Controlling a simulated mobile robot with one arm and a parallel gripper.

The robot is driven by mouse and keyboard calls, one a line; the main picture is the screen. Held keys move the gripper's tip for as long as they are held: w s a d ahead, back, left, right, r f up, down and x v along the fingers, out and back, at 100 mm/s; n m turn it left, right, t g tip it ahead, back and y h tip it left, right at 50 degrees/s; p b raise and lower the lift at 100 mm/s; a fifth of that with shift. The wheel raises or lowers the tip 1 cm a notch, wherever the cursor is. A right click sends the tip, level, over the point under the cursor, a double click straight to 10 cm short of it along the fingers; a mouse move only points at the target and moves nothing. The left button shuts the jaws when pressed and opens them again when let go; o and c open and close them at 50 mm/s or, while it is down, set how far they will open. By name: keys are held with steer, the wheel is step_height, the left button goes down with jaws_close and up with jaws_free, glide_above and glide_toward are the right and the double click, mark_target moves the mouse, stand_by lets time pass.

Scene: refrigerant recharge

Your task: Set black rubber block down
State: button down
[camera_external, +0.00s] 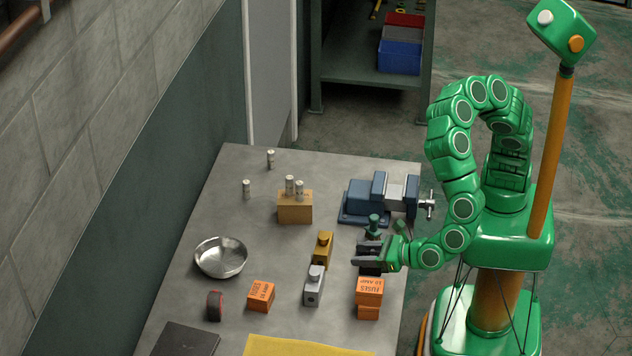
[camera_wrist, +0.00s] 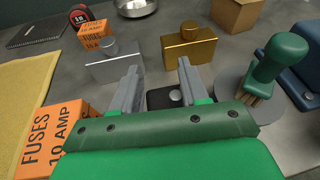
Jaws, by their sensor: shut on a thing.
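The black rubber block (camera_wrist: 158,98) is between my gripper's two fingers in the wrist view, with a grey round spot on it. In the outside view the dark block (camera_external: 371,269) shows just under the fingers, partly hidden by them. My gripper (camera_external: 360,254) is shut on it, low over the right side of the grey table (camera_external: 200,300). It also shows in the wrist view (camera_wrist: 157,70). I cannot tell whether the block touches the table.
Close by are a brass block (camera_external: 323,250), a silver block (camera_external: 314,286), orange fuse boxes (camera_external: 369,292), a green-handled tool (camera_wrist: 280,65) and a blue vise (camera_external: 375,197). A metal bowl (camera_external: 221,258) stands left. Bare table lies between the bowl and the brass block.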

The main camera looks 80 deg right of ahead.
steer(key=shift+f, duration=1.8)
steer(key=shift+f, duration=0.1)
steer(key=c, duration=0.6)
jaws_free()
steer(key=shift+o, duration=0.2)
steer(key=shift+s, duration=0.1)
steer(key=v, duration=1.2)
